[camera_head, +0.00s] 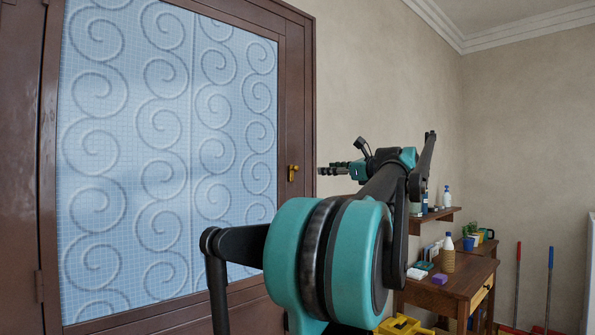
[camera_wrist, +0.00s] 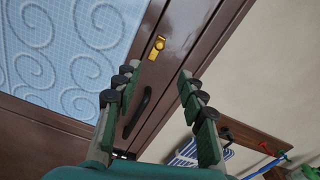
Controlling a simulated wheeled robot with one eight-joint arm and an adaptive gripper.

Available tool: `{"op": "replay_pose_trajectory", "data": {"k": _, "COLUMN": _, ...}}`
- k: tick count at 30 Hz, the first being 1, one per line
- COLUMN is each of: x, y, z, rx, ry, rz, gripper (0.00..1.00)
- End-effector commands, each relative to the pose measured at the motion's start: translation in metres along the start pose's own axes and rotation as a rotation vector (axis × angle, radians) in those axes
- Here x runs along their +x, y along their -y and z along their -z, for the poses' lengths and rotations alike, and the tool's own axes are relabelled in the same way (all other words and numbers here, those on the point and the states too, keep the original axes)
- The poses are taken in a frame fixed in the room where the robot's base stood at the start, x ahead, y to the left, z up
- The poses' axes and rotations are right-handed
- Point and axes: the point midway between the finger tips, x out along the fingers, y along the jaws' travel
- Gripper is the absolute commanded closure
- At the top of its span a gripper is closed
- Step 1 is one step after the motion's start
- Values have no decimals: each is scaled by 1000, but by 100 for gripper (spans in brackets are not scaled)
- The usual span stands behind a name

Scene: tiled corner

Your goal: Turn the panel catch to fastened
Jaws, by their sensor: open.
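The panel catch is a small brass-yellow piece on the brown door frame, right of the patterned glass, in the head view (camera_head: 292,172). In the wrist view the catch (camera_wrist: 157,48) shows beyond the fingertips, roughly between them and a little above. My gripper (camera_head: 323,171) is to the right of the catch in the head view and apart from it. In the wrist view my gripper (camera_wrist: 159,73) has its two green fingers spread wide, with nothing between them. The exact angle of the catch's knob is too small to tell.
A dark curved handle (camera_wrist: 137,113) is on the door frame near the left finger. The blue glass panel (camera_head: 170,150) fills the door. A wooden desk (camera_head: 455,288) with bottles and a shelf (camera_head: 434,219) stand at the right wall.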

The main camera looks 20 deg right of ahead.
Motion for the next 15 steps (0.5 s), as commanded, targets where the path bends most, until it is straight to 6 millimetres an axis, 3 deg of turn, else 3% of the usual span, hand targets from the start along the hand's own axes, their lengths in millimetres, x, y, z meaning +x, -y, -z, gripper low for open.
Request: {"op": "replay_pose_trajectory", "data": {"k": 15, "x": 104, "y": -2, "z": 1, "rx": -2, "ry": 0, "rz": -5, "gripper": 59}}
